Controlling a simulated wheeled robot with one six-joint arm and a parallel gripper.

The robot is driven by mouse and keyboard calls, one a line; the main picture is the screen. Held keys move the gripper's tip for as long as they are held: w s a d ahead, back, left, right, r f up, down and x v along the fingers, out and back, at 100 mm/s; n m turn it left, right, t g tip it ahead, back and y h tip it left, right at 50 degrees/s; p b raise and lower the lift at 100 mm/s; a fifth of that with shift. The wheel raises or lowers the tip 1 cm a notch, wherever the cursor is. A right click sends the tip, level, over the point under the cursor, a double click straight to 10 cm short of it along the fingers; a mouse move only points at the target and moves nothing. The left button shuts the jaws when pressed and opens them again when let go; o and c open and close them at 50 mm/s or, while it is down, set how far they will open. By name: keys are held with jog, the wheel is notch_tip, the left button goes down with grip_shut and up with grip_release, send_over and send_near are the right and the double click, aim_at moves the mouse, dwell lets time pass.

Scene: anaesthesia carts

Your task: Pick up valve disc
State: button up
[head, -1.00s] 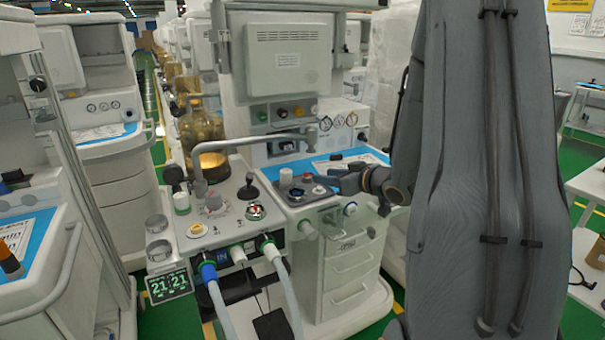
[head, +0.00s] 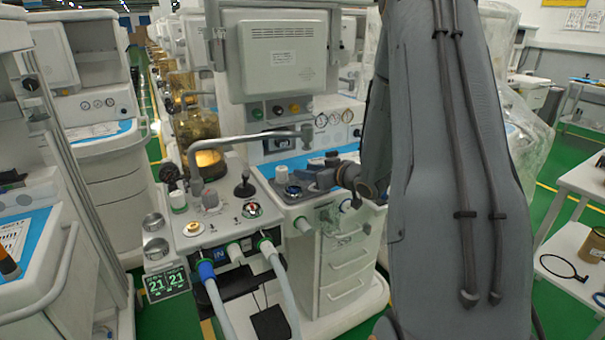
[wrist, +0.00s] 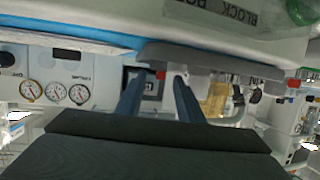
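I cannot make out the valve disc for certain in either view. My gripper (head: 312,178) is low over the top of the middle cart, beside a white knob (head: 281,175) and a small dark round fitting with a bluish centre (head: 293,191). It covers part of the cart top behind it. In the wrist view the two blue-grey fingers (wrist: 158,82) stand apart with background showing between them, and I see nothing held. A grey bar-like part (wrist: 220,62) lies across the finger ends; I cannot tell if they touch it.
A curved grey rail (head: 250,137) rises left of my gripper. The cart's left wing carries knobs, a yellow-centred round piece (head: 193,228) and hoses (head: 217,305). A glass jar (head: 203,150) stands behind. A white table (head: 575,180) is at the right.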

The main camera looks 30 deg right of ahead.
grip_shut()
